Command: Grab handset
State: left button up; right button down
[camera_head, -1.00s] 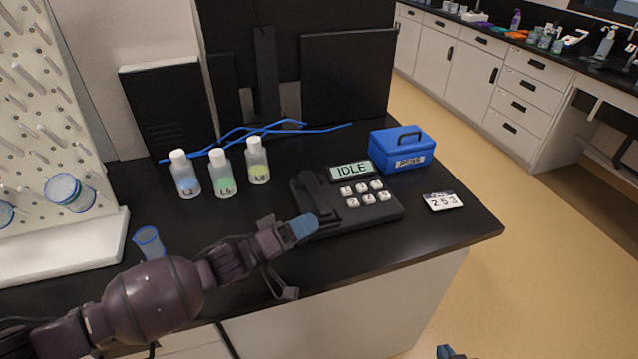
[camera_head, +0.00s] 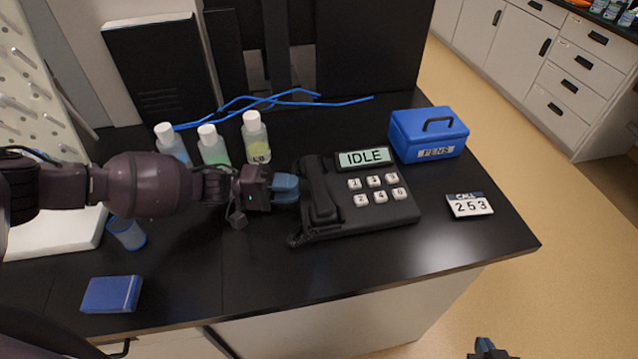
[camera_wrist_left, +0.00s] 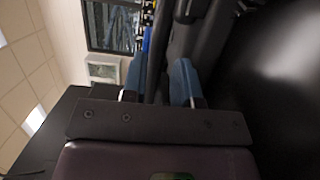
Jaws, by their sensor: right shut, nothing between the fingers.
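The black desk phone (camera_head: 385,215) stands on the dark bench top, its screen reading IDLE. Its handset (camera_head: 319,190) lies in the cradle along the phone's left side. My left gripper (camera_head: 285,188) reaches in from the left, its blue fingertips close beside the handset's middle; I cannot tell if they touch it. In the left wrist view its two blue fingers (camera_wrist_left: 158,80) stand apart, with dark shapes between and beyond them, partly hidden. My right gripper (camera_head: 487,350) shows only slightly at the bottom edge, shut and empty, away from the bench.
Several capped bottles (camera_head: 257,138) stand behind my left gripper, near blue cables (camera_head: 270,100). A blue PENS box (camera_head: 428,135) and a CALL 253 card (camera_head: 469,205) lie right of the phone. A blue cup (camera_head: 127,233) and blue box (camera_head: 112,294) are front left.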

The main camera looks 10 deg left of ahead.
aim_at(310, 187)
pick_arm(q)
jog(key=d, duration=0.2)
jog(key=w+d, duration=0.1)
jog(key=d, duration=0.2)
jog(key=shift+p, duration=0.35)
jog(key=shift+a, duration=0.1)
grip_shut()
jog(key=shift+r, duration=0.15)
